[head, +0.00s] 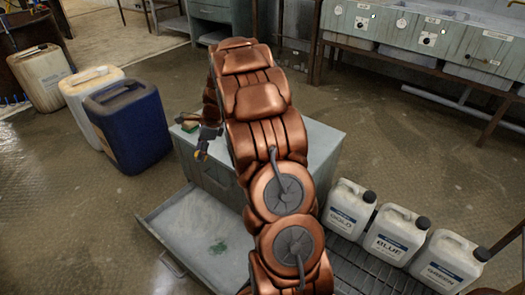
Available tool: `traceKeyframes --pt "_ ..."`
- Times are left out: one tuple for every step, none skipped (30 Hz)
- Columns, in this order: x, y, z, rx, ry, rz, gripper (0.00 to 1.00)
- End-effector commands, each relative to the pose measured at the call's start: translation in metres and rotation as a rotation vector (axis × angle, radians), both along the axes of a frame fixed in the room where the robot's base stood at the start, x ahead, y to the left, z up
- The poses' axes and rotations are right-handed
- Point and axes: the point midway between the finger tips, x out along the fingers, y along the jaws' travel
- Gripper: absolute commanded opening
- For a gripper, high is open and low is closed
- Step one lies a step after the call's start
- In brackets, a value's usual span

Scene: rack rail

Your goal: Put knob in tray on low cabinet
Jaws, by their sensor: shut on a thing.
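The low cabinet (322,140) is grey and stands in the middle of the head view, with its drawer (205,240) pulled out toward the lower left. My copper arm crosses in front of it. My gripper (203,148) is over the left part of the cabinet top, pointing down. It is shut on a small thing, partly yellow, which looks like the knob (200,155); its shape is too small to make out. A small green and orange-brown item (189,126) lies on the cabinet top just behind the gripper. I cannot make out a tray on the top; my arm hides part of it.
The open drawer holds only a green stain. A blue canister (130,125) and pale canisters (88,90) stand left. White labelled jugs (397,236) stand on a rack (350,270) at right. A bench with panels (430,40) lines the back. Floor behind the cabinet is clear.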

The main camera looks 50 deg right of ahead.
Motion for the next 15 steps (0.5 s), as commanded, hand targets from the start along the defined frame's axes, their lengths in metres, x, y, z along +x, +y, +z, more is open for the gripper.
traceKeyframes --pt "-0.009 -0.010 0.002 0.002 0.002 -0.065 0.07" --pt "-0.014 -0.014 0.000 0.004 0.004 -0.102 0.07" --pt "-0.020 -0.021 -0.002 0.001 0.003 -0.151 0.07" --pt "-0.024 -0.026 -0.003 0.003 0.003 -0.187 0.07" --pt "-0.029 -0.030 -0.005 0.002 0.002 -0.222 0.07" --pt "-0.036 -0.035 -0.007 0.001 0.003 -0.271 0.07" --pt "-0.041 -0.039 -0.008 0.002 0.002 -0.305 0.07" --pt "-0.046 -0.043 -0.009 0.000 0.000 -0.340 0.07" --pt "-0.054 -0.048 -0.011 0.002 0.003 -0.386 0.07" --pt "-0.060 -0.050 -0.013 0.004 0.004 -0.420 0.07" --pt "-0.064 -0.054 -0.014 0.001 0.002 -0.455 0.07" --pt "-0.073 -0.058 -0.016 0.003 0.003 -0.498 0.07" --pt "-0.079 -0.060 -0.018 0.004 0.005 -0.532 0.07" --pt "-0.085 -0.063 -0.019 0.003 0.003 -0.566 0.07" --pt "-0.092 -0.066 -0.020 0.005 0.003 -0.606 0.07"
